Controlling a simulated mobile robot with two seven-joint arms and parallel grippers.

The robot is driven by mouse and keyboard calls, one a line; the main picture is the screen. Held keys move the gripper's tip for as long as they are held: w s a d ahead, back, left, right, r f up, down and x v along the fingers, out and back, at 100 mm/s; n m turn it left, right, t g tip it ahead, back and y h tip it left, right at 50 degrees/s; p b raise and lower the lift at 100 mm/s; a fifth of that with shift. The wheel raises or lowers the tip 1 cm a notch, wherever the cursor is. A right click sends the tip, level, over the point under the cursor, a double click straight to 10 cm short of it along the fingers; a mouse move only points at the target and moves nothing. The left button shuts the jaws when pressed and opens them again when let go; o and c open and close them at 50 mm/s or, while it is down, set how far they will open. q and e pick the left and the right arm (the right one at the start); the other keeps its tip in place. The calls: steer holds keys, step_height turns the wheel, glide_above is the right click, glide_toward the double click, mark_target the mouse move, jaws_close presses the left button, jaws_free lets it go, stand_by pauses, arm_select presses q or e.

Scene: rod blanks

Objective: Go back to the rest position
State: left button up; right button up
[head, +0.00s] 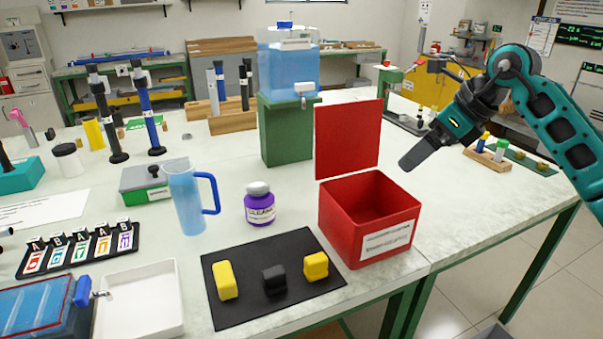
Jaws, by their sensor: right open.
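My right gripper (413,157) comes in from the right on a teal arm and hangs in the air to the right of the red box (366,220). Its fingers point down and left; they are open and I see nothing held. The red box stands with its lid (348,138) raised, and its inside looks empty. On a black mat (245,307) lie a yellow piece (225,281), a black piece (273,280) and another yellow piece (316,266). My left gripper is out of view.
A blue jug (187,198) and a purple jar (259,205) stand behind the mat. A white tray (141,301) and a labelled rack (81,247) are at the left. A water tank (288,68) on a green stand is behind.

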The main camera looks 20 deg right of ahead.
steer(key=a+r+m+t+y, duration=0.3)
steer(key=a+m+t+y, duration=0.7)
steer(key=a, duration=1.2)
steer(key=s+d+f+m+h, duration=0.3)
steer(key=d+f+m+h, duration=0.2)
steer(key=f+m+h, duration=0.6)
steer(key=s+d+f+m+h, duration=0.4)
steer(key=f+m+h, duration=0.15)
steer(key=m, duration=0.95)
steer(key=s+a+f+m+g+y, duration=0.25)
steer(key=s+f+g, duration=0.4)
steer(key=s, duration=0.35)
steer(key=s+a+f+m+g+y, duration=0.1)
steer(key=s+a+f+m+g, duration=0.15)
steer(key=s+f+g, duration=0.5)
steer(key=w+a+f+n+t+y+p, duration=0.1)
steer(key=w+a+f+t+p, duration=0.1)
steer(key=w+f+t, duration=0.3)
steer(key=a+f+t, duration=0.1)
steer(key=t, duration=0.3)
steer(key=shift+w+a+f+y, duration=0.2)
steer(key=shift+w+f+y, duration=0.1)
